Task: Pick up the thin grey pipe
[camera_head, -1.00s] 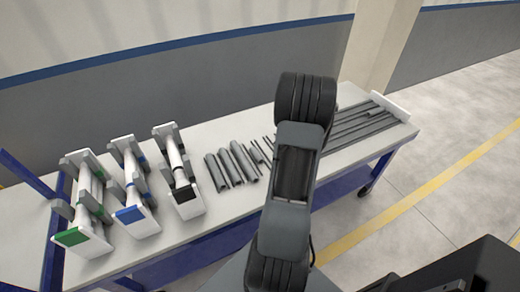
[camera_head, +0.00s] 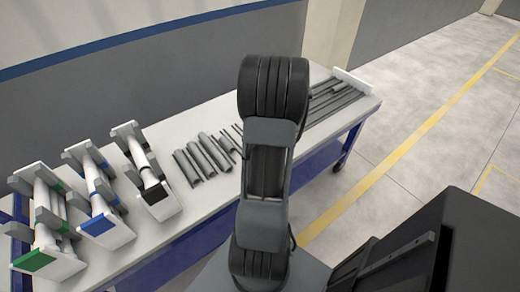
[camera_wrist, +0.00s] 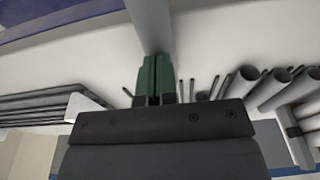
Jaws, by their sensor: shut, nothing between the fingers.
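Several short grey pipes of differing thickness lie in a row on the table. The thin grey pipes (camera_head: 238,129) are at the row's right end in the head view, partly hidden by my arm. In the wrist view thin grey pipes (camera_wrist: 192,89) stand out just right of the fingers, with thicker grey pipes (camera_wrist: 268,90) further right. I cannot tell which thin one is meant. My gripper (camera_wrist: 155,80) has green fingers, closed together and empty, above the table near the thin pipes. It is hidden behind my arm in the head view.
The white table (camera_head: 195,220) has blue legs. Three white racks with green (camera_head: 34,261), blue (camera_head: 98,226) and black (camera_head: 156,193) ends stand at left. Long grey pipes (camera_head: 332,100) lie at the right end, against a white end piece (camera_head: 352,81). A wall runs behind.

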